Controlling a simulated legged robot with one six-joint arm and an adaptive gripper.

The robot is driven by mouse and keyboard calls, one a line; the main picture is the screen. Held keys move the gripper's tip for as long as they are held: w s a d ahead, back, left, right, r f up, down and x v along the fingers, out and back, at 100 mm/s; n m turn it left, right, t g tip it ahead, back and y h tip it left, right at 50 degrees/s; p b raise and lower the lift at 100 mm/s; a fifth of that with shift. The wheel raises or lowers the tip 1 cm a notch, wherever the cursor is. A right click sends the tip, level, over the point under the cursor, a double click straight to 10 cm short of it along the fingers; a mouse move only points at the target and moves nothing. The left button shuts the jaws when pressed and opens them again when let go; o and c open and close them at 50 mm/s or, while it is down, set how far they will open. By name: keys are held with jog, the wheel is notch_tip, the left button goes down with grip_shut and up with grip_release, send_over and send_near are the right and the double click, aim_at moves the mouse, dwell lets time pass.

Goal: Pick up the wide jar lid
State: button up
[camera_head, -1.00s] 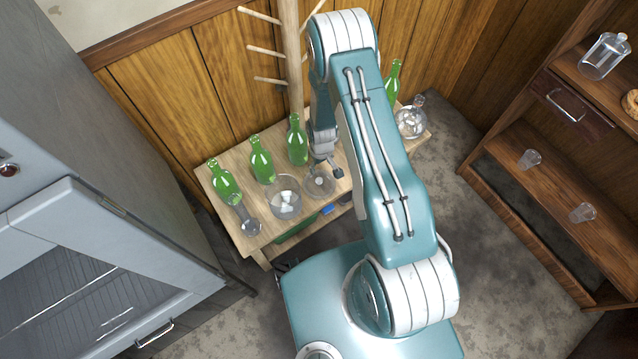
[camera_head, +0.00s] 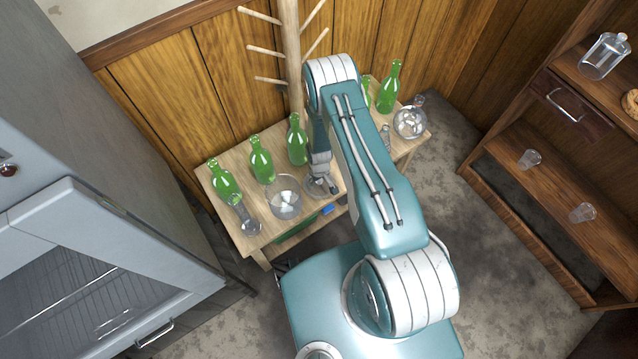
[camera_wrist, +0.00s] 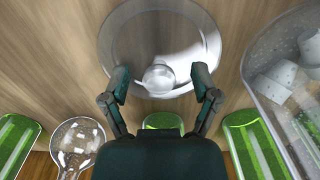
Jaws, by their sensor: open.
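The wide jar lid (camera_wrist: 133,35) is a clear glass disc with a round knob (camera_wrist: 159,77), lying on the wooden table in the wrist view. In the head view the lid (camera_head: 313,192) shows partly behind my gripper (camera_head: 329,183). In the wrist view my gripper (camera_wrist: 160,82) is open, with one finger to each side of the knob. The fingers overlap the near part of the lid in the picture. I see no contact, and I cannot tell the exact height above the lid.
A glass jar (camera_head: 286,203) with pale pieces stands just left of the lid. Several green bottles (camera_head: 261,160) line the back of the table (camera_head: 247,243). A round flask (camera_head: 409,123) stands at the right end. A wooden rack (camera_head: 292,60) rises behind.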

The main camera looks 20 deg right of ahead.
grip_shut()
dwell(0.4)
notch_tip(320, 180, up, 10)
dwell(0.6)
jog(key=shift+r, duration=2)
